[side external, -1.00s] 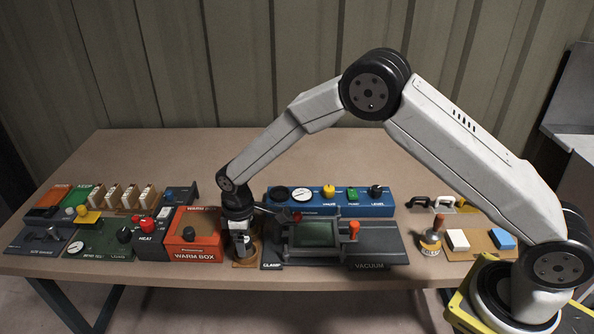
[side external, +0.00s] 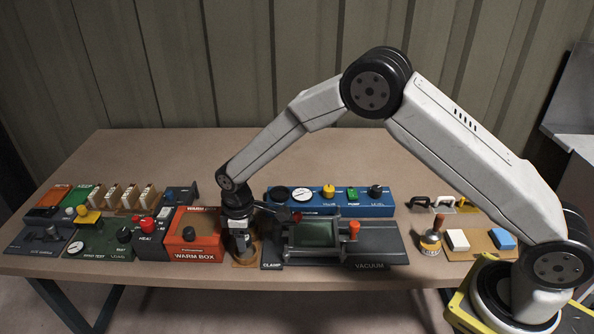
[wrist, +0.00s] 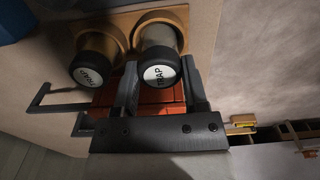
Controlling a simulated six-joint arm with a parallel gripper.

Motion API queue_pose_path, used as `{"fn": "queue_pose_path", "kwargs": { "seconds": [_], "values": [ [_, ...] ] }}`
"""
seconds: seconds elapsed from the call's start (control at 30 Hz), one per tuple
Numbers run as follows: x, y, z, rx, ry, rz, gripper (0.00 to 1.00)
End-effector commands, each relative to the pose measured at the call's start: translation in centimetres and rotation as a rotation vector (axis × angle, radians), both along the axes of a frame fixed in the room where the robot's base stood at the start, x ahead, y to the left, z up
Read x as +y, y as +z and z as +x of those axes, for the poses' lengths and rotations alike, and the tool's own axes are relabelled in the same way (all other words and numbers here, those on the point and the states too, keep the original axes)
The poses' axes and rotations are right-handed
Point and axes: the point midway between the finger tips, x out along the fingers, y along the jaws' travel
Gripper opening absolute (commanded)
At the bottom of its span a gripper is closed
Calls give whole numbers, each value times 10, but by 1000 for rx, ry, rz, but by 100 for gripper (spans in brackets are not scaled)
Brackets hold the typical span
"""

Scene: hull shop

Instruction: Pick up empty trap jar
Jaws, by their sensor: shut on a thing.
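Two jars with black lids and white TRAP labels stand side by side in the wrist view. The right jar (wrist: 158,72) has a pale, greyish body; the left jar (wrist: 88,68) looks brown inside. My gripper (wrist: 162,82) is shut on the right jar, one finger on each side of its lid. The left jar stands just outside the left finger. Both jars sit at a tan wooden holder (wrist: 120,20). In the side view my gripper (side external: 240,246) points down over the holder (side external: 246,264), hiding most of the jars.
The orange warm box (side external: 194,253) is close on the left of my gripper. The grey clamp and vacuum unit (side external: 375,245) is close on the right. A blue panel (side external: 340,209) with knobs stands behind it. The table's back middle (side external: 190,150) is clear.

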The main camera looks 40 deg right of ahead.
Motion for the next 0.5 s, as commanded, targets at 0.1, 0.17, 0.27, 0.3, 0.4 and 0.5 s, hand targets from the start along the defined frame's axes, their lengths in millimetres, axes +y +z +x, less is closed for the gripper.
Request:
{"fn": "queue_pose_path", "kwargs": {
  "seconds": [0.1, 0.17, 0.27, 0.3, 0.4, 0.5],
  "values": [
    [0, 8, 0, -1, 0, 0, 4],
    [0, 11, 0, 0, 0, 0, 4],
    [0, 17, 0, -1, 0, 1, 4],
    [0, 19, 0, -1, 0, 0, 4],
    [0, 25, 0, -1, 0, 0, 4],
    [0, 30, 0, 0, 0, 0, 4]
  ]
}}
